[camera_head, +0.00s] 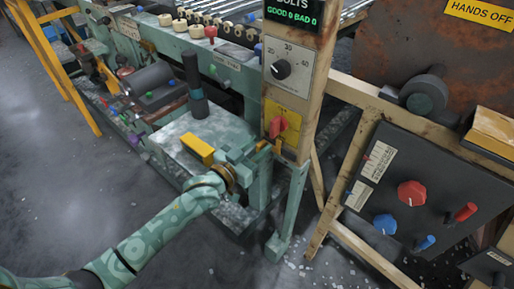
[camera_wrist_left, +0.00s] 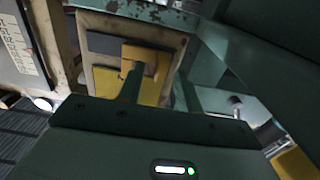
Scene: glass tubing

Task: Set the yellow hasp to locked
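The yellow hasp (camera_head: 264,144) shows as a small yellow-orange piece at the lower part of the wooden post, just beyond my left gripper in the head view. In the left wrist view the hasp (camera_wrist_left: 149,57) is a yellow-orange piece in front of a dark and yellow backing on a wooden panel. My left gripper (camera_head: 250,152) is close to it; in the left wrist view its fingers (camera_wrist_left: 160,88) are apart, one overlapping the hasp's lower left. I cannot tell whether they touch it. The right gripper is not in view.
A yellow block (camera_head: 198,150) and a dark cylinder (camera_head: 194,88) stand on the bench at left. A dark control panel (camera_head: 425,190) stands at right. The floor at lower left is clear.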

